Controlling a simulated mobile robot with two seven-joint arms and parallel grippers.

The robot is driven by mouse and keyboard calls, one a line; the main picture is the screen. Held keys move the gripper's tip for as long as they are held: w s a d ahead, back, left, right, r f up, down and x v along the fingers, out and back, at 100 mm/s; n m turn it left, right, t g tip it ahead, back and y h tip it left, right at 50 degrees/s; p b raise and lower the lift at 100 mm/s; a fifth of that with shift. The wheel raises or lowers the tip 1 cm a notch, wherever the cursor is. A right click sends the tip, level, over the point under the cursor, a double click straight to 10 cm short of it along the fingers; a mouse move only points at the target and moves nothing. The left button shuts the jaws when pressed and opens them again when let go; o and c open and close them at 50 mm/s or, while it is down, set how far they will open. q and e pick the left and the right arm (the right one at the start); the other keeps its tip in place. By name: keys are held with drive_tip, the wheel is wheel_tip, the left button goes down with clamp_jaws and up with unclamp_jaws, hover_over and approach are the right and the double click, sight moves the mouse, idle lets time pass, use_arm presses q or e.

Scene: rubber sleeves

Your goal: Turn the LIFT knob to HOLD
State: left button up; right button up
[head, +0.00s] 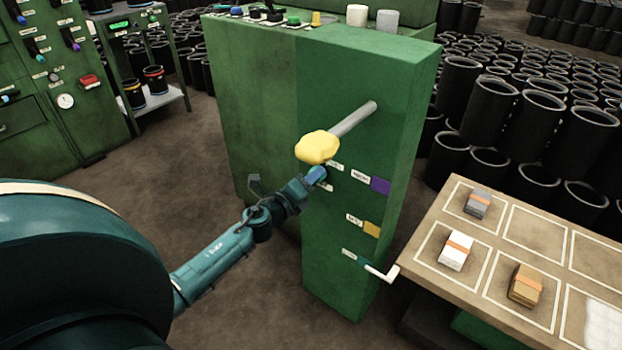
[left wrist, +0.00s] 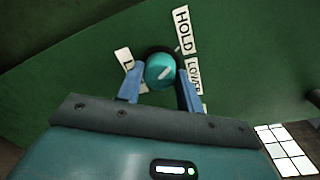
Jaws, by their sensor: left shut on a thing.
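In the head view my left gripper (head: 317,176) reaches the green cabinet (head: 345,80) and hides the knob. My right gripper is not in view.
A yellow-ended grey lever (head: 352,119) juts out just above my left gripper. A white handle (head: 382,273) sticks out low on the cabinet. A table (head: 425,262) with banded stacks stands to the right, and black sleeves (head: 490,100) fill the floor behind.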

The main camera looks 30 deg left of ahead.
use_arm(q)
drive_tip(key=o, duration=1)
drive_tip(key=s+r, duration=0.1)
drive_tip(key=s, duration=1.2)
drive_tip(key=shift+a, duration=0.25)
drive_tip(key=shift+s, duration=0.15)
